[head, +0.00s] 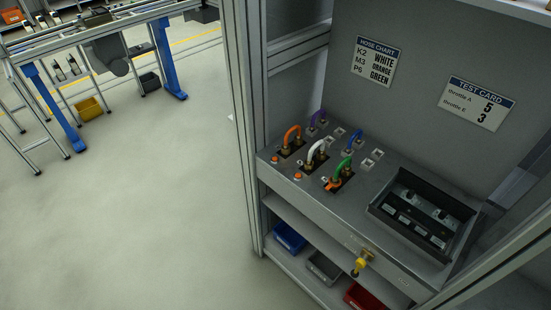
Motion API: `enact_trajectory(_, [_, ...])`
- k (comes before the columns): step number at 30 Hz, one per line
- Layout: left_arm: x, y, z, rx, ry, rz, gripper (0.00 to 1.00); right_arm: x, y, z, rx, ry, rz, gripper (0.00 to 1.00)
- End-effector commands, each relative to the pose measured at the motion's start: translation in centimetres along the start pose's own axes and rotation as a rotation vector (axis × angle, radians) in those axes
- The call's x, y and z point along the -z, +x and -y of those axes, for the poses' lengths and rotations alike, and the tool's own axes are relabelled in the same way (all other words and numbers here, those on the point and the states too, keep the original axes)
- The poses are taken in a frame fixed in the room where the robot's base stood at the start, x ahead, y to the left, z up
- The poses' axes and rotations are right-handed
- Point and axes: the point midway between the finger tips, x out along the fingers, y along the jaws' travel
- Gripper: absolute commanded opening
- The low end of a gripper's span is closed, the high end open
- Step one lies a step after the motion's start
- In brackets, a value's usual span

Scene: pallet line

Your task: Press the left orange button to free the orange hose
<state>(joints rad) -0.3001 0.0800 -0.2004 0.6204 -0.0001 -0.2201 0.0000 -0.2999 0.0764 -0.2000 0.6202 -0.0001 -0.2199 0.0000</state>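The orange hose (291,132) is a short loop with both visible ends at brass fittings on a dark plate, at the left of the grey bench panel (312,200). The left orange button (275,160) is small and sits in front of this hose, near the panel's left edge. Another orange button (298,177) sits in front of the white hose (314,147). The green hose (343,167) stands to its right, with an orange part at its base. Neither of my grippers is in view, and nothing touches the hose or buttons.
Purple (318,117) and blue (353,138) hoses stand behind. A black tray (424,215) lies at right. A yellow-handled valve (360,265) juts from the front. Frame posts (240,110) flank the bench. Blue, grey and red bins sit below. Floor (150,220) at left is clear.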

Motion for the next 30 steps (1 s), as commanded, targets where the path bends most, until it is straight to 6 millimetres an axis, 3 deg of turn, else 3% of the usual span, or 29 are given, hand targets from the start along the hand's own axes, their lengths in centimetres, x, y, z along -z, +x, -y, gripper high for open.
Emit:
enact_trajectory(7, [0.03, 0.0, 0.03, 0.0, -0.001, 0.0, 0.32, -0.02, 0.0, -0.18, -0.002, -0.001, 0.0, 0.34])
enact_trajectory(12, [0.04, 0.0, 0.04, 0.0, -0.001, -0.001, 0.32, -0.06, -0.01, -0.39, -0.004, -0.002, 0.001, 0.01])
enact_trajectory(30, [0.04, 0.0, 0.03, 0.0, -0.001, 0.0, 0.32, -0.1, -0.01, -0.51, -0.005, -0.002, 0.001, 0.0])
